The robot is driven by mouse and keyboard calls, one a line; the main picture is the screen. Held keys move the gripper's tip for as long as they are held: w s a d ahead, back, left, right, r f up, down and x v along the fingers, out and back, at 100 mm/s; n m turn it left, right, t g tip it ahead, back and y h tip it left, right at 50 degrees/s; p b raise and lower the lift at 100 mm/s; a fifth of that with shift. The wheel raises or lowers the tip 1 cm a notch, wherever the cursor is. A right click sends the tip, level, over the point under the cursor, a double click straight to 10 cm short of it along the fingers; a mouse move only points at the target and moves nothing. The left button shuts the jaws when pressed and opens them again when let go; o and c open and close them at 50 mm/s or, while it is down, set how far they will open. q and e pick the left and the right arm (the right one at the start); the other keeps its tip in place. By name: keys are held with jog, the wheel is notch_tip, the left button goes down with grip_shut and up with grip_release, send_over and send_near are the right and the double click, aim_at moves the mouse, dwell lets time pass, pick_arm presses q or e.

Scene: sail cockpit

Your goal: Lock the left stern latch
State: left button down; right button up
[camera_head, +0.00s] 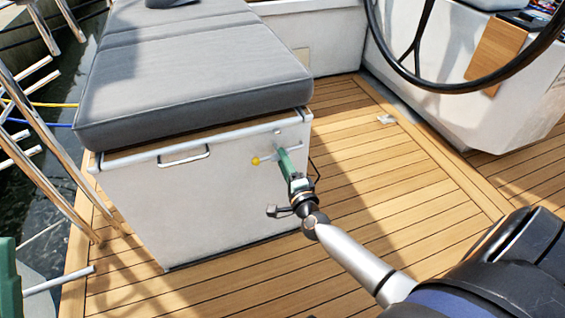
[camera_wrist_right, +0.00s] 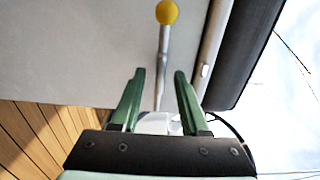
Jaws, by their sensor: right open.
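The latch is a thin metal lever (camera_wrist_right: 163,55) with a yellow knob (camera_head: 256,160) at its left end, on the pale front panel of the seat box. In the head view the lever lies roughly level. My right gripper (camera_head: 283,160) is at the lever's right part, its green fingers pointing at the panel. In the right wrist view its fingers (camera_wrist_right: 159,74) are apart, with the lever running between them and the knob (camera_wrist_right: 167,12) beyond the tips. Contact cannot be told. The lever's pivot end is partly hidden by my gripper. My left gripper is not clearly seen.
The seat box has a grey cushion (camera_head: 190,75) and a metal handle (camera_head: 184,156). A black steering wheel (camera_head: 440,85) stands at upper right. Teak floor (camera_head: 375,165) is clear right of the box. Metal rails (camera_head: 40,125) and a green upright piece (camera_head: 8,280) are at left.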

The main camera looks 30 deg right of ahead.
jog(key=shift+w+d, duration=0.1)
jog(key=shift+w, duration=0.4)
grip_shut()
dwell(1.2)
